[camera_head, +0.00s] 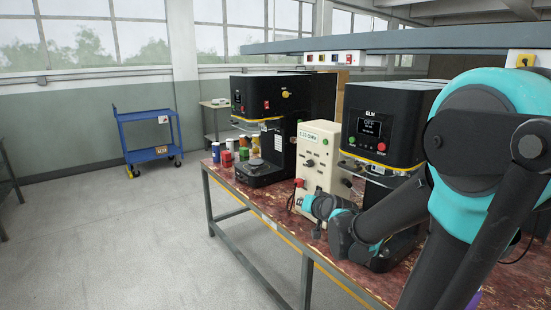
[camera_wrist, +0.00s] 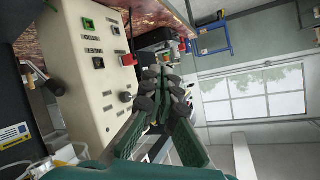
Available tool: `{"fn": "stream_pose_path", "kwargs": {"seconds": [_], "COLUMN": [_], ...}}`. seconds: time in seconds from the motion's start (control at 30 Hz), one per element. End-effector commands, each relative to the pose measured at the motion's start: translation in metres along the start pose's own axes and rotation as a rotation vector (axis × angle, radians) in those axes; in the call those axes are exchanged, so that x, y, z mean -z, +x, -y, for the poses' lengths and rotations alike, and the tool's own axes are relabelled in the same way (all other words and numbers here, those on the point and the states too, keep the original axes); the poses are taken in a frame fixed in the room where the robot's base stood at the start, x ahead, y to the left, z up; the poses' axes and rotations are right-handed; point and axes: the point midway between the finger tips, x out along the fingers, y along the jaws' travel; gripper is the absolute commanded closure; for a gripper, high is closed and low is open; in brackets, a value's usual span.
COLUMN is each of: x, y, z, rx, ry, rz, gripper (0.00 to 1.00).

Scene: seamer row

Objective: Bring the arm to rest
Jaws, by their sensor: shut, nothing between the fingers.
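My arm (camera_head: 480,150) is bent at the right of the head view, its teal and black links above the red-brown bench. Its far end reaches low in front of the cream control box (camera_head: 319,150), and the fingertips are hard to make out there. In the wrist view my gripper (camera_wrist: 165,85) has its dark green fingers together, with nothing between them. The cream control box (camera_wrist: 85,90) fills the left of that view, close beside the fingers. I cannot tell whether they touch it.
Two black seamers, the left one (camera_head: 265,115) and the right one (camera_head: 385,125), stand on the bench (camera_head: 222,180). Several cans (camera_head: 229,150) stand at its far end. A dark beam (camera_head: 400,41) runs overhead. A blue cart (camera_head: 150,135) stands on open floor at left.

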Motion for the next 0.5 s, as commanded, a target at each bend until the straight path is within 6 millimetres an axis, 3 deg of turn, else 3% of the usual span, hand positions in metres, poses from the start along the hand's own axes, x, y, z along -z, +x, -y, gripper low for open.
{"fn": "stream_pose_path", "kwargs": {"seconds": [0.03, 0.2, 0.33, 0.5], "x": [-0.029, -0.117, -0.167, -0.202], "y": [-0.016, -0.073, -0.117, -0.156], "z": [-0.014, -0.064, -0.098, -0.124], "rx": [-0.037, -0.177, -0.279, -0.367], "ry": [-0.04, -0.147, -0.192, -0.215], "rz": [0.084, 0.364, 0.533, 0.663], "gripper": [1.0, 1.0, 1.0, 1.0]}}
